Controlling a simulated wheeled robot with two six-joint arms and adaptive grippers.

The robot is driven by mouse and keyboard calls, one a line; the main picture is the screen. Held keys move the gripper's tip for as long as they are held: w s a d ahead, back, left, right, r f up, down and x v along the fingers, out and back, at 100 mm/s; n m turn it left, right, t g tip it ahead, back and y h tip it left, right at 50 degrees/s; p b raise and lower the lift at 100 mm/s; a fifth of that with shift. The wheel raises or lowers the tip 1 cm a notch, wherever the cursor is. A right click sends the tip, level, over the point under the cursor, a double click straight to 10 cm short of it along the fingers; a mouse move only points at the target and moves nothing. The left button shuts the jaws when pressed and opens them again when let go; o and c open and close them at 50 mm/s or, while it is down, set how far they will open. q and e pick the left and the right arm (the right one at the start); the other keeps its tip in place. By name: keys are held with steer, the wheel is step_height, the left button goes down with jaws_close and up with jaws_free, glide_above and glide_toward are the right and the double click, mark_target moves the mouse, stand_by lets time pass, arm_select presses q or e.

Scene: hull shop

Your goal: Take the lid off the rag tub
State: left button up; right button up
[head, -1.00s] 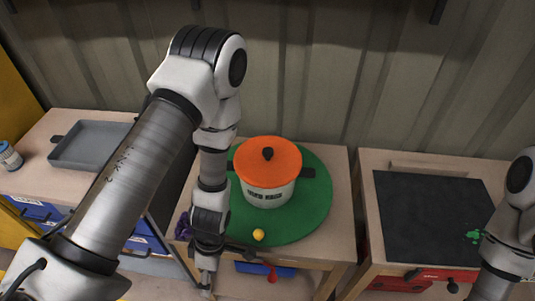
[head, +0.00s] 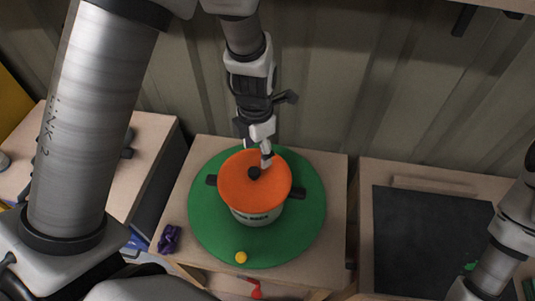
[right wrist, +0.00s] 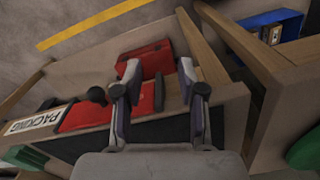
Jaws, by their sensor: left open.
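The rag tub (head: 257,217) is a pale pot with dark lettering and two black side handles. Its orange lid (head: 270,191) sits on top, with a round black knob (head: 254,173) in the middle. My left gripper (head: 264,158) is open, pointing down over the lid's back part, close beside the knob. Whether it touches the knob or lid I cannot tell. My right gripper (right wrist: 160,84) shows in the right wrist view with its two fingers apart and nothing between them. The tub is out of that view.
The tub stands on a round green mat (head: 212,228) on a wooden bench (head: 330,232). A yellow ball (head: 241,257) and a purple crumpled thing (head: 168,238) lie near the front. A black-topped bench (head: 430,235) stands to the right.

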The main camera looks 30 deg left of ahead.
mark_target(253, 171)
arm_select(q)
steer(key=shift+s+f, duration=0.15)
steer(key=shift+f, duration=0.3)
steer(key=s+f, duration=0.2)
steer(key=f, duration=0.1)
steer(key=shift+s, duration=0.2)
steer(key=f, duration=0.1)
steer(key=w+f, duration=0.1)
steer(key=f, duration=0.1)
steer(key=shift+a+b, duration=0.15)
steer(key=shift+b, duration=0.2)
steer(key=shift+w+f, duration=0.1)
steer(key=shift+f, duration=0.05)
steer(key=shift+s+r, duration=0.2)
steer(key=shift+s, duration=0.05)
steer(key=shift+c, duration=1.1)
steer(key=shift+s, duration=0.1)
steer(key=c, duration=0.5)
jaws_close()
arm_select(e)
steer(key=shift+s, duration=0.65)
